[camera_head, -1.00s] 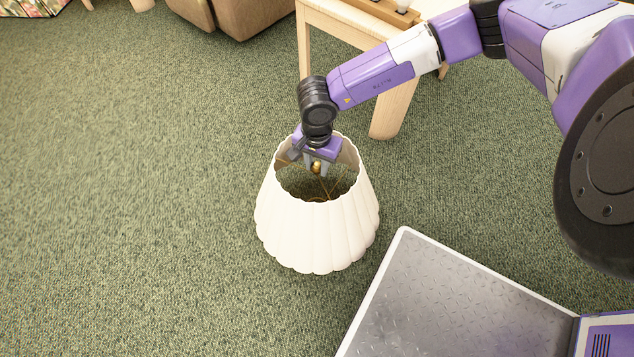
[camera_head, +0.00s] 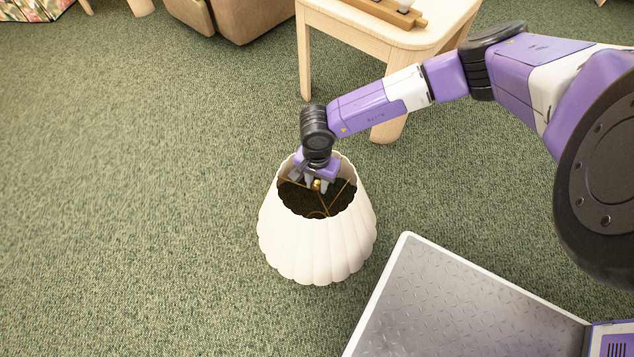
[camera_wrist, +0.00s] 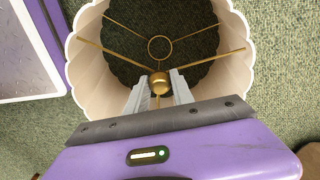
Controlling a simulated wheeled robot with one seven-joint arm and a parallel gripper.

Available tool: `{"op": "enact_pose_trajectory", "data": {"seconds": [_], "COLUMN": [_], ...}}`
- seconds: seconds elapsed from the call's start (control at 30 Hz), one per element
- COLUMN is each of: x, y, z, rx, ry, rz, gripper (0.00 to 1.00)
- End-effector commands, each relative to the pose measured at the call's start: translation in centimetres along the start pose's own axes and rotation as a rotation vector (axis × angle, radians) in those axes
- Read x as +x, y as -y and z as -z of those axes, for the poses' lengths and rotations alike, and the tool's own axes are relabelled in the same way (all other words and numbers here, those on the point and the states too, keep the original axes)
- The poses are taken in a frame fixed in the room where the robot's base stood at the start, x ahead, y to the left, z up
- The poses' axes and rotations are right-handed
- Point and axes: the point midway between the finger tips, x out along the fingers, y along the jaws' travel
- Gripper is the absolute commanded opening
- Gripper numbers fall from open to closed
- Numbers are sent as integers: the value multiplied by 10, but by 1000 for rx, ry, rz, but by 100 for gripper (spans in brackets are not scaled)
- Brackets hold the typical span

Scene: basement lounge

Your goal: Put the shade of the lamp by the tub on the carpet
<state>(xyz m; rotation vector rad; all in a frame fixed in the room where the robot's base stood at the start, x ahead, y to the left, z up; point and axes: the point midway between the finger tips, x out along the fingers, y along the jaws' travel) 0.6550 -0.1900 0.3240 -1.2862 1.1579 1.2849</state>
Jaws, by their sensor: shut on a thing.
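The white scalloped lampshade (camera_head: 318,240) stands upright, wide end down, over the green carpet (camera_head: 150,190) in the head view. The dark carpet shows through its open middle. My gripper (camera_head: 317,186) reaches down into its top opening. In the wrist view the shade (camera_wrist: 95,75) surrounds the brass spokes and ring. My gripper (camera_wrist: 160,88) is shut on the brass knob (camera_wrist: 160,80) of the shade's frame. I cannot tell for certain whether the lower rim touches the carpet. No tub or lamp base is recognisable.
A light wooden table (camera_head: 400,28) with a wooden tray (camera_head: 385,12) on it stands behind the shade. A brown upholstered seat (camera_head: 240,18) is at the back. My grey base plate is at the lower right. Carpet on the left is clear.

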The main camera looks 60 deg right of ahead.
Motion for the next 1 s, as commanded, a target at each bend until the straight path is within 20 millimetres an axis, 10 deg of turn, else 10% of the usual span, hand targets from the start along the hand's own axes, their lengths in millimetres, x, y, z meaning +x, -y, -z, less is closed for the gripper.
{"op": "enact_pose_trajectory", "data": {"seconds": [0.07, 0.1, 0.2, 0.63, 1.0], "x": [2, 3, 3, -6, -78], "y": [0, 0, 0, 0, 0], "z": [0, 0, 0, 0, 0], "rx": [-1, -1, 0, 0, -4], "ry": [0, 0, 0, 0, -1], "rz": [-1, -1, -1, 1, 1], "gripper": [0, 31, 50, 50, 50]}}
